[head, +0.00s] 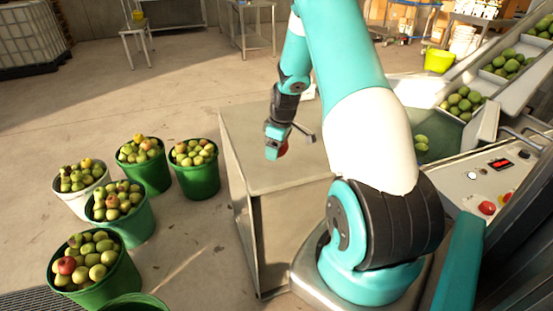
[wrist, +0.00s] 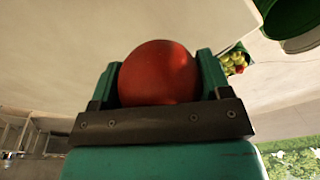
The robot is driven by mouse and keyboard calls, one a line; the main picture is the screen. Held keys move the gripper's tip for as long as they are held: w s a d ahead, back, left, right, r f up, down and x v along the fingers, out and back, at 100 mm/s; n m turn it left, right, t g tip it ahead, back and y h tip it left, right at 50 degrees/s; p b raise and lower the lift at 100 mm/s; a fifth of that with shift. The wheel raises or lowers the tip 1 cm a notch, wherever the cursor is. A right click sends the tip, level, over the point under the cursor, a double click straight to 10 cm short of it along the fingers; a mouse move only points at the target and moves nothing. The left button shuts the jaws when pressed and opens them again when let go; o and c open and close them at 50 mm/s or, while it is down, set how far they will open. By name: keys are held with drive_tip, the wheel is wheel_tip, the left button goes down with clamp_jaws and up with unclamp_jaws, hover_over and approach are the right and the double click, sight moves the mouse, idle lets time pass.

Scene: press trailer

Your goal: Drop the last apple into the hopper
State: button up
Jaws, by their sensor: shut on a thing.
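A red apple (wrist: 158,72) fills the space between the two teal fingers of my gripper (wrist: 160,80) in the wrist view. My gripper is shut on it. In the head view my gripper (head: 277,148) hangs above the steel table, and only a small red part of the apple (head: 284,148) shows beside it. The hopper (head: 440,125) with green apples in it appears to be the metal basin at the right, partly hidden behind my arm. My gripper is to the left of it, apart from it.
The steel table (head: 240,130) is bare around my gripper. Green buckets (head: 200,180) and a white bucket (head: 75,203), full of apples, stand on the floor at the left. A conveyor (head: 515,95) carries green apples at the right. A control panel with red buttons (head: 487,208) is at the right edge.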

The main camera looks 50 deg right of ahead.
wheel_tip(320, 180, up, 15)
drive_tip(key=shift+b, duration=0.35)
drive_tip(key=shift+f, duration=0.1)
